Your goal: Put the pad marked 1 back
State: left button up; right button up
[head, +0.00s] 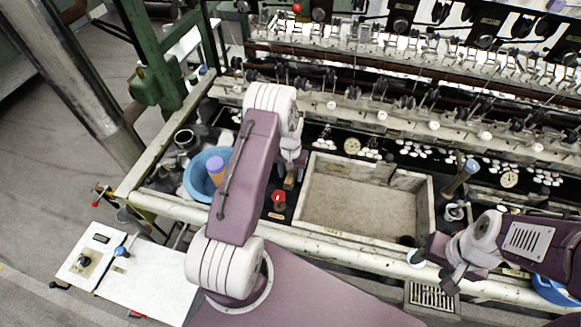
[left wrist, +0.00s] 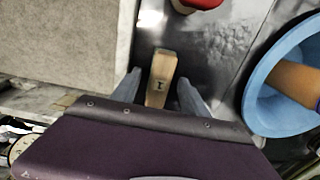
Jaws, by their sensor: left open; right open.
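A small tan wooden pad (left wrist: 158,92) marked with a single stroke, like a 1, shows in the left wrist view on the dark surface beside the stone basin. My left gripper (left wrist: 159,78) is open, with one grey finger on each side of the pad; I cannot tell whether they touch it. In the head view a tan end of the pad (head: 289,184) shows just below my left gripper (head: 292,168), partly hidden by it. My right gripper (head: 434,268) is open and empty by the basin's lower right corner.
The stone basin (head: 317,232) lies right of the pad. A red-topped item (head: 278,197) stands close by; it also shows in the wrist view (left wrist: 203,3). A blue bowl (head: 195,178) holding an orange cylinder is on the left. Reeling machinery (head: 400,100) lines the back.

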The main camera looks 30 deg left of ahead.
aim_at(291, 174)
pick_arm(q)
notch_tip(291, 174, up, 11)
jog(key=b, duration=0.2)
jog(key=s+d+r+m, duration=0.1)
jog(key=s+d+r, duration=0.1)
jog(key=s+d, duration=0.3)
jog(key=s+d+r+m+t, duration=0.1)
jog(key=s+d+r, duration=0.2)
jog(key=s, duration=1)
jog(key=shift+s+d+r+b, duration=0.15)
jog(key=shift+s+d+b, duration=0.15)
jog(key=shift+d, duration=1.2)
